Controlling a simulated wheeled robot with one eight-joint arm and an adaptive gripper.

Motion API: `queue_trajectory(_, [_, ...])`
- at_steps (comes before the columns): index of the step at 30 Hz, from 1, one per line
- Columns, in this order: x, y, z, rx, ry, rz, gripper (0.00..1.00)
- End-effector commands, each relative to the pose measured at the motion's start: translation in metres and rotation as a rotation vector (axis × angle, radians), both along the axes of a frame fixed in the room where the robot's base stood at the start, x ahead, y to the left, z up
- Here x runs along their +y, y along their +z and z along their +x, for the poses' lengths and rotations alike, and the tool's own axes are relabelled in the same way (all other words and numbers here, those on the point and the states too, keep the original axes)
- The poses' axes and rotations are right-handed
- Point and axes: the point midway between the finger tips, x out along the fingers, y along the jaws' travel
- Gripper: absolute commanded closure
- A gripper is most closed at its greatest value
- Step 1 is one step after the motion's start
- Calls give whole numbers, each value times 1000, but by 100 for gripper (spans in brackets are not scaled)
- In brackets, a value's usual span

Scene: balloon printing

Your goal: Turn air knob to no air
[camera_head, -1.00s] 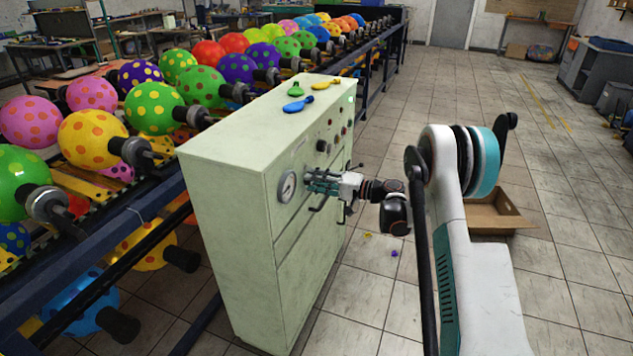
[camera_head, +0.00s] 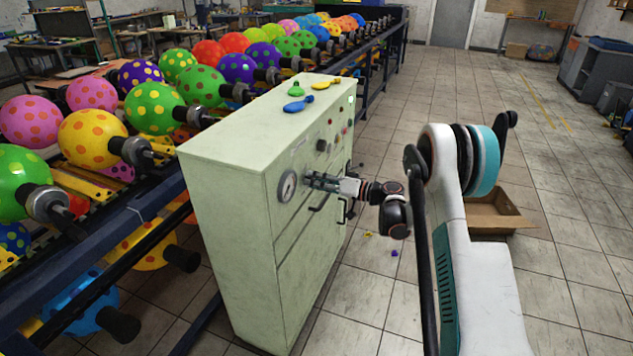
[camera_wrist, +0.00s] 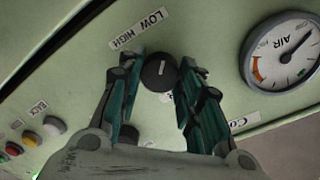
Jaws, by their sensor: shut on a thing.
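A black round knob (camera_wrist: 159,73) with a white line shows in the wrist view, on the pale green cabinet (camera_head: 228,250). A label reading LOW and HIGH (camera_wrist: 138,29) is next to it, upside down in the picture. My gripper (camera_wrist: 160,80) is shut on this knob, one teal finger on each side. The white line points roughly up and down in the picture. The AIR gauge (camera_wrist: 284,52) is to the right, and it also shows in the head view (camera_head: 287,186). In the head view my gripper (camera_head: 311,180) is at the cabinet front and hides the knob.
A second dark knob (camera_wrist: 128,134) is partly hidden between my fingers. Coloured buttons (camera_wrist: 30,139) are at the lower left. Balloons on a rack (camera_head: 93,138) stand behind the cabinet. An open cardboard box (camera_head: 490,214) lies on the floor.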

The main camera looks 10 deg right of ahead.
Motion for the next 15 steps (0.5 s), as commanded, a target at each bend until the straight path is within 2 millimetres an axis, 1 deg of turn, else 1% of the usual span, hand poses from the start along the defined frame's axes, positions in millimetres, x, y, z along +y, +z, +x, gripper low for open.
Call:
queue_trajectory(11, [1, -2, -1, -2, 3, -7, 91])
queue_trajectory(12, [1, -2, -1, -2, 3, -7, 60])
queue_trajectory(14, [1, -2, -1, -2, 3, -7, 47])
queue_trajectory(15, [0, -2, -1, -2, 2, -6, 46])
